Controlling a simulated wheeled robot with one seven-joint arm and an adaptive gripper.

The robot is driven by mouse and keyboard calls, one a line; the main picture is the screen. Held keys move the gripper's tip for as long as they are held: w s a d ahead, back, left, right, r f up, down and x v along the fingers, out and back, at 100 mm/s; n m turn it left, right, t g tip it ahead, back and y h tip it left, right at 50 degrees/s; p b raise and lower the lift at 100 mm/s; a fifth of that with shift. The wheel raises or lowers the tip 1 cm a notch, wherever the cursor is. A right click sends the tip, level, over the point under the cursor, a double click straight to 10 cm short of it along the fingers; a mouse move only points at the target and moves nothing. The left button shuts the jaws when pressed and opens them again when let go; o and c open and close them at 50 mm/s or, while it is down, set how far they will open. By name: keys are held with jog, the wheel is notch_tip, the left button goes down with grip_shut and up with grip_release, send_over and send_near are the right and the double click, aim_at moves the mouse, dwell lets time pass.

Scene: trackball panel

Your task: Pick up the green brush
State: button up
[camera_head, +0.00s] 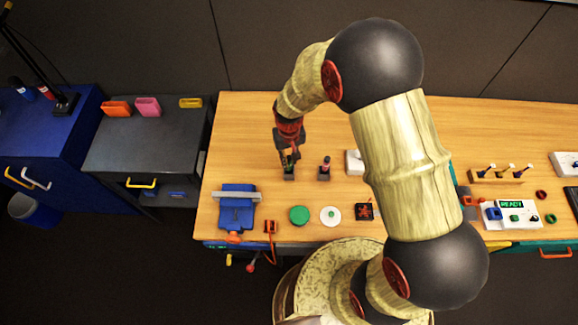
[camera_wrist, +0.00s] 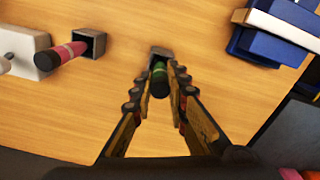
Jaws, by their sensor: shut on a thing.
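The green brush (camera_wrist: 158,82) shows in the wrist view as a dark green cylinder between the fingertips of my gripper (camera_wrist: 159,78). Its lower end is at or in a small grey square holder (camera_wrist: 160,52); I cannot tell how far it sits inside. In the head view my gripper (camera_head: 288,158) points down just above that holder (camera_head: 289,175), with a little green showing between the fingers. The fingers are shut on the brush. Most of the brush is hidden by them in the head view.
A red-pink cylinder (camera_head: 325,164) stands in a similar holder to the right; it also shows in the wrist view (camera_wrist: 62,55). A blue vise (camera_head: 237,212), a green disc (camera_head: 299,215) and a white disc (camera_head: 330,216) lie nearer the table's front edge. Bare wood (camera_head: 245,130) lies behind.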

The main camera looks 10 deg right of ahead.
grip_shut()
jog(key=shift+r, duration=0.3)
notch_tip(320, 180, up, 10)
jog(key=shift+f+p, duration=0.25)
jog(key=shift+p, duration=0.25)
